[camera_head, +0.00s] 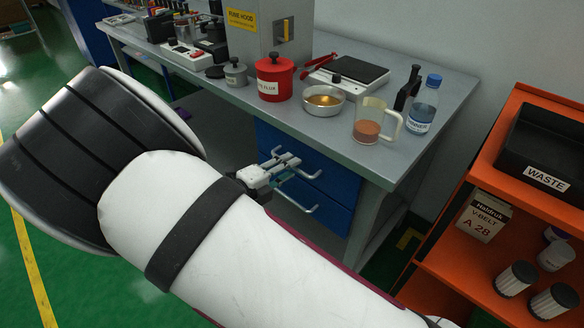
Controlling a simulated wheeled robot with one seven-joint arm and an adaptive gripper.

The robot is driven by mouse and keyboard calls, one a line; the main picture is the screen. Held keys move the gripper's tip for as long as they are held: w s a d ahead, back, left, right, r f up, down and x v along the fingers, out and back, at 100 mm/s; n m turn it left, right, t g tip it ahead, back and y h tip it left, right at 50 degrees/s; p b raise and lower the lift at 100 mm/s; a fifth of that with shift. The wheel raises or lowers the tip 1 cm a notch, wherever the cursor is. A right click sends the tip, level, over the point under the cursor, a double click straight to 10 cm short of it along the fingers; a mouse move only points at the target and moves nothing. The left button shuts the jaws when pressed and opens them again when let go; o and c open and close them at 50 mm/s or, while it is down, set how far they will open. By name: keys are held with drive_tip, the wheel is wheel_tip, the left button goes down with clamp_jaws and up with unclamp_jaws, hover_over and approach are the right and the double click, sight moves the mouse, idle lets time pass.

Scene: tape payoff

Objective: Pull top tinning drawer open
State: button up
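The top blue drawer (325,163) is under the right part of the grey bench and looks closed, its front level with the drawer below. Its silver bar handle (312,176) is partly hidden by my gripper. My gripper (289,162) is at the left part of this handle, reached from the left by my white arm. I cannot tell whether the fingers touch or close around the bar. A lower blue drawer (330,207) has a similar handle (299,206) and also looks closed.
The bench top (300,125) holds a red pot (274,82), metal bowl (323,101), glass beaker (368,128) and blue bottle (424,106). An orange shelf (475,160) with a black waste bin (545,150) stands at right. Green floor (90,285) is open at left.

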drive_tip(key=shift+x, duration=1.05)
clamp_jaws()
drive_tip(key=shift+a, duration=0.1)
drive_tip(key=f+p+v, duration=0.2)
drive_tip(key=f+v, duration=0.1)
drive_tip(key=v, duration=1.1)
drive_tip(key=s+f+p+v, duration=0.1)
drive_tip(key=f+p+v, duration=0.2)
drive_tip(key=v, duration=1.1)
drive_tip(key=shift+s+a, duration=0.35)
drive_tip(key=shift+a, duration=0.1)
